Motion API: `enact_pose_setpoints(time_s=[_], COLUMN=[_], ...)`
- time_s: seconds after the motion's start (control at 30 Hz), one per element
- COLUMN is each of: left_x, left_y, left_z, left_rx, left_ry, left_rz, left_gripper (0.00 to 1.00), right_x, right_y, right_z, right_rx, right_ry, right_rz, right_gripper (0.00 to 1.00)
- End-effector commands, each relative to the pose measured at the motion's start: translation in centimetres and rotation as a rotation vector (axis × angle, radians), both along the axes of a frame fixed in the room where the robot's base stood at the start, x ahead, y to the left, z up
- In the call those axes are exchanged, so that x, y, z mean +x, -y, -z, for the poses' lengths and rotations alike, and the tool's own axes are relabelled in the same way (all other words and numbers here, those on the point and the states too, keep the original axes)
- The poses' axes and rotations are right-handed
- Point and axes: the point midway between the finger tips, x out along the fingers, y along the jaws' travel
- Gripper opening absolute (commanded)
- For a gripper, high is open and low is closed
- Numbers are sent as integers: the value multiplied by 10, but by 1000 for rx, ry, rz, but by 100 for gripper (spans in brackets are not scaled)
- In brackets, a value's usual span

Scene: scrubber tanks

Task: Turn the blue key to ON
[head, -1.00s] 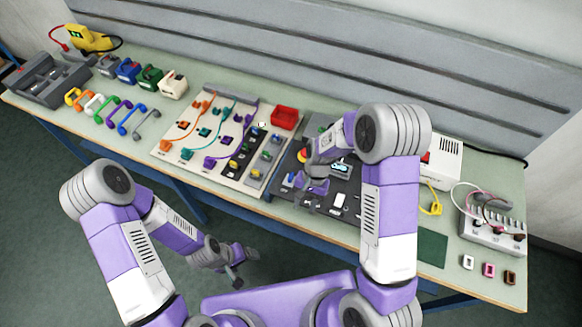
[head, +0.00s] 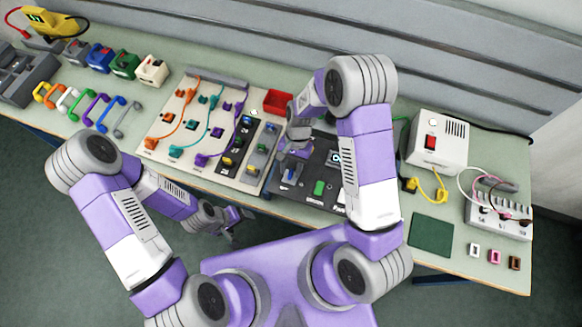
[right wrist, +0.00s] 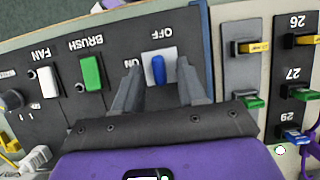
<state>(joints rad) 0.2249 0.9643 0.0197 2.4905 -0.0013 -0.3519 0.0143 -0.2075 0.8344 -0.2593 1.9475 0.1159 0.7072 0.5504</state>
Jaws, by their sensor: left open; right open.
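The blue key (right wrist: 158,69) stands on a pale square plate on the dark switch panel (right wrist: 110,72). In the right wrist view its long side runs up and down the picture, in line with the upside-down OFF label (right wrist: 162,33). The ON label (right wrist: 137,77) is left of it, partly behind a finger. My right gripper (right wrist: 159,76) is open, with one fingertip on each side of the key; I cannot tell whether they touch it. In the head view my right gripper (head: 291,160) is over the panel's left end. My left gripper (head: 240,222) is open and empty in front of the table.
The green BRUSH switch (right wrist: 91,73) and white FAN switch (right wrist: 48,82) are left of the key in the right wrist view. A red bin (head: 278,102) stands behind.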

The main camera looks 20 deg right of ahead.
Motion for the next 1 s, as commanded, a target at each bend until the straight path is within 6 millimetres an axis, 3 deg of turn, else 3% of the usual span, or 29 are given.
enact_pose_setpoints(time_s=[0.33, 0.6, 1.0], left_x=[0, 0, 0], left_y=[0, 0, 0], left_z=[0, 0, 1], left_rx=[0, 0, 0], left_ry=[0, 0, 0], left_rz=[0, 0, 0], left_gripper=[81, 81, 81], right_x=[-2, -2, -3], right_y=[-1, -1, -1], right_z=[6, 5, 5], right_rx=[0, 0, 0], right_ry=[0, 0, -1], right_rz=[0, 0, 48], right_gripper=[40, 1, 0])
